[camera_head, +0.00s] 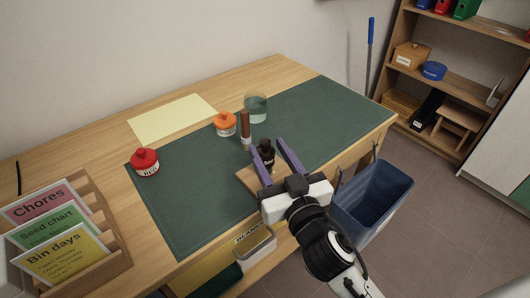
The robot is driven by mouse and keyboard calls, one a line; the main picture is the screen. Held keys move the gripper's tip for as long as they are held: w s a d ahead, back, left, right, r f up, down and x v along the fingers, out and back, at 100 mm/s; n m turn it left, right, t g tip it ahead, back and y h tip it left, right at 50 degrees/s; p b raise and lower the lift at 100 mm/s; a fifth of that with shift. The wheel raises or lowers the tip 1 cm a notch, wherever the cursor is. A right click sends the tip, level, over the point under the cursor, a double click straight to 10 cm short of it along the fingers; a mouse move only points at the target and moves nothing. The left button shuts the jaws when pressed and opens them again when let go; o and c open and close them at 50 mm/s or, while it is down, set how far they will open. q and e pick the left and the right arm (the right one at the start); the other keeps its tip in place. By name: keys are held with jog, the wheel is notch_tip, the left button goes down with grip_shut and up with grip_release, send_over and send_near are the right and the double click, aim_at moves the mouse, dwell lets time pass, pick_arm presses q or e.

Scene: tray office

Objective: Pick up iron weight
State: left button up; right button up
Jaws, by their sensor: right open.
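A small dark object with a narrow neck, which looks like the iron weight (266,158), is at the near side of the green mat, by a small wooden board (247,179). My right gripper (267,145) is open, with its two purple fingers on either side of the weight in the picture. Whether the fingers touch it, I cannot tell. The gripper body hides the weight's lower part and some of the board. My left gripper is not in view.
Behind the weight stand a brown-topped cylinder (245,130), an orange-lidded jar (225,124) and a glass jar (256,109). A red-lidded jar (145,162) is left. A blue bin (372,200) stands below the desk's right edge. The mat's right part is clear.

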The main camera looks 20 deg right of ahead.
aim_at(267, 147)
jog(key=shift+w+f, duration=0.2)
jog(key=shift+w, duration=1.55)
grip_shut()
jog(key=shift+r, duration=0.1)
jog(key=shift+r, duration=0.1)
